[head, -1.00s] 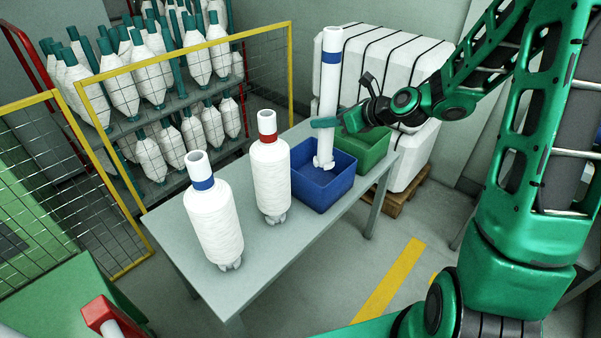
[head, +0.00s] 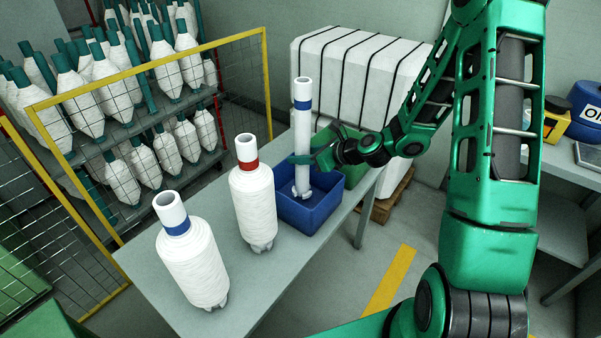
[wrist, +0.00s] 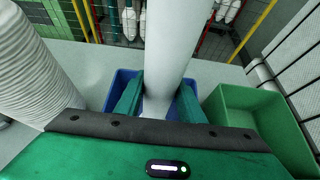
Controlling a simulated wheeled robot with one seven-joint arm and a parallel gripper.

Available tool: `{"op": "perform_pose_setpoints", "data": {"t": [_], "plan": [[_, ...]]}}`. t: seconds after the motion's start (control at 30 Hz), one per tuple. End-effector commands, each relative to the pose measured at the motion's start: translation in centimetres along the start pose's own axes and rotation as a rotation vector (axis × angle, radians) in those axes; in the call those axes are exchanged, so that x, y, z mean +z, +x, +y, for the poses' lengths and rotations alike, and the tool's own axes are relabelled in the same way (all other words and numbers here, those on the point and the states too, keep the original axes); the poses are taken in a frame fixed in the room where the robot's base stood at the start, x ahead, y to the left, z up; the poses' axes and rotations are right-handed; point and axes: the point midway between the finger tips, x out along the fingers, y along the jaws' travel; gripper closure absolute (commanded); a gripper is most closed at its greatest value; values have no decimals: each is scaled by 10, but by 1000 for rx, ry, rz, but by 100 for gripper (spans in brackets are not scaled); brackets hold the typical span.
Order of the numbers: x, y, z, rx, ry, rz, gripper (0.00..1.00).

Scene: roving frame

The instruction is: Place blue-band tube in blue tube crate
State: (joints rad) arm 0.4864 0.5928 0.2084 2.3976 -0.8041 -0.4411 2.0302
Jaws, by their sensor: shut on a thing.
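The blue-band tube (head: 301,130) is a bare white tube standing upright, with a blue ring near its top. My gripper (head: 304,158) is shut on it from the right, around its middle. The tube's lower end shows within the opening of the blue tube crate (head: 312,217); I cannot tell whether it touches the floor. In the wrist view the tube (wrist: 170,45) rises between the two green fingers of my gripper (wrist: 160,100). The blue crate (wrist: 118,82) shows on both sides of it, partly hidden by the fingers.
A green crate (wrist: 240,100) stands beside the blue one. On the table (head: 150,275) stand a wound red-band bobbin (head: 254,205) and a wound blue-band bobbin (head: 193,262). A yellow-framed mesh fence (head: 268,85) and bobbin racks are behind. A strapped white block (head: 350,75) stands at the back.

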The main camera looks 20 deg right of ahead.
Motion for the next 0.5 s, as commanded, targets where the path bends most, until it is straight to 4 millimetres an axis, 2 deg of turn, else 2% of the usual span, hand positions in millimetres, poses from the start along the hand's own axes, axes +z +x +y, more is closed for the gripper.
{"op": "perform_pose_setpoints", "data": {"t": [0.23,0.5], "plan": [[-13,8,2,3,1,-1,92],[-39,23,2,3,2,0,92]]}}
